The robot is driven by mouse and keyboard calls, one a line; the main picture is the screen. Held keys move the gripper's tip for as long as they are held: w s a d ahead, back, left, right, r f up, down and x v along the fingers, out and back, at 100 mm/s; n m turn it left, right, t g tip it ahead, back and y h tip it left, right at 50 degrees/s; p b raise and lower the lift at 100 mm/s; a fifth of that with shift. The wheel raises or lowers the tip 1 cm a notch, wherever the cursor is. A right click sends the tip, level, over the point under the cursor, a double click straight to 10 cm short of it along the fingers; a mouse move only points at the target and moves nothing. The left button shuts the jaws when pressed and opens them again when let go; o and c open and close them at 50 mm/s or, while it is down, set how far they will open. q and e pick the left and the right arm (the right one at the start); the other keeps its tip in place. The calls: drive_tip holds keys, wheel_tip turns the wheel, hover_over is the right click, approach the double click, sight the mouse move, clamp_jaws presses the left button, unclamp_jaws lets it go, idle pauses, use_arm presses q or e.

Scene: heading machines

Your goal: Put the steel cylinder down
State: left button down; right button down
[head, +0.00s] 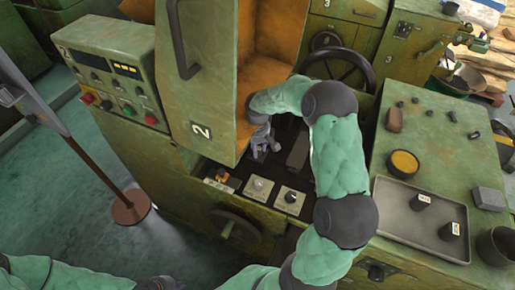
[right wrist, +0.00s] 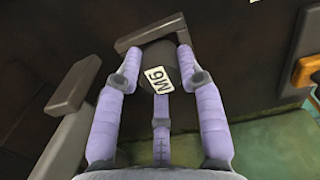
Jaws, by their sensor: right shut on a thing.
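The steel cylinder (right wrist: 157,58) is dark grey with a white label reading M6, in the right wrist view. My right gripper (right wrist: 157,62) is shut on it, with fingers on both sides and one below. A grey angled block (right wrist: 128,42) lies around the cylinder's far end; I cannot tell whether they touch. In the head view my right gripper (head: 264,146) is inside the open machine numbered 2, above its dark bed, and the cylinder is too small to make out there. My left arm runs along the bottom edge; its gripper is not visible.
A grey tray (head: 396,235) with two labelled dark cylinders (head: 420,201) stands on the green bench at right. The raised door (head: 205,85) is left of my right arm. A grey bar (right wrist: 72,95) stands left of my fingers. A handwheel (head: 340,68) is behind.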

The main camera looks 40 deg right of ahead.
sight(258, 148)
drive_tip(key=shift+s+a+f, duration=0.15)
drive_tip(key=shift+s+f, duration=0.05)
drive_tip(key=shift+f, duration=0.35)
drive_tip(key=c, duration=0.8)
unclamp_jaws()
drive_tip(key=shift+s+f, duration=0.1)
drive_tip(key=shift+f, duration=0.25)
drive_tip(key=r+p, duration=0.1)
drive_tip(key=r, duration=0.3)
drive_tip(key=r+p, duration=0.1)
drive_tip(key=r, duration=0.4)
drive_tip(key=r+p, duration=0.2)
drive_tip(key=r, duration=0.3)
drive_tip(key=shift+w, duration=0.3)
